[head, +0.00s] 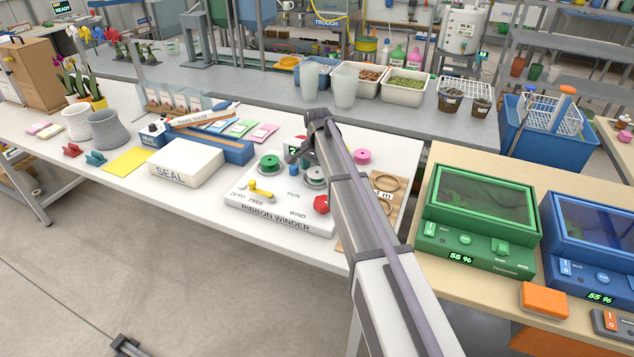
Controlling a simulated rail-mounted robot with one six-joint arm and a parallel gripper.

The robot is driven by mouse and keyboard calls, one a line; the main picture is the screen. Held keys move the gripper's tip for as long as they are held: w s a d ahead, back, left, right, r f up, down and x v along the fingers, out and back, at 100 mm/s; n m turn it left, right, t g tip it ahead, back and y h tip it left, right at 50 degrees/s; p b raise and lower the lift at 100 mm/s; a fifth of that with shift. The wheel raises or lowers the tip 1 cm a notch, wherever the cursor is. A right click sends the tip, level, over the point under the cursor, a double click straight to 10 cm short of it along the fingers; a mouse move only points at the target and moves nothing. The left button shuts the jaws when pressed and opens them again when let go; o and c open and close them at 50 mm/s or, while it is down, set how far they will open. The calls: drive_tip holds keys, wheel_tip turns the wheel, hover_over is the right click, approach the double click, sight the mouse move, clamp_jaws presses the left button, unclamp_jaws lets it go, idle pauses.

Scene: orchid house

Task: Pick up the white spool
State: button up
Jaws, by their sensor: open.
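I cannot make out a clearly white spool; my arm hides part of the bench around the ribbon winder. The white ribbon winder (262,212) sits on the white bench. On it are a green spool (269,163) and a pale grey round piece (315,180), partly behind my arm; I cannot tell whether that piece is a spool. A pink spool (362,157) stands to the right of my arm.
The winder has a yellow lever (262,192) and a red knob (321,204). A white SEAL box (184,165) stands to its left. Green (470,215) and blue (590,240) machines stand further right.

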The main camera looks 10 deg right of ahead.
drive_tip(key=c, duration=1)
drive_tip(key=shift+r, duration=0.15)
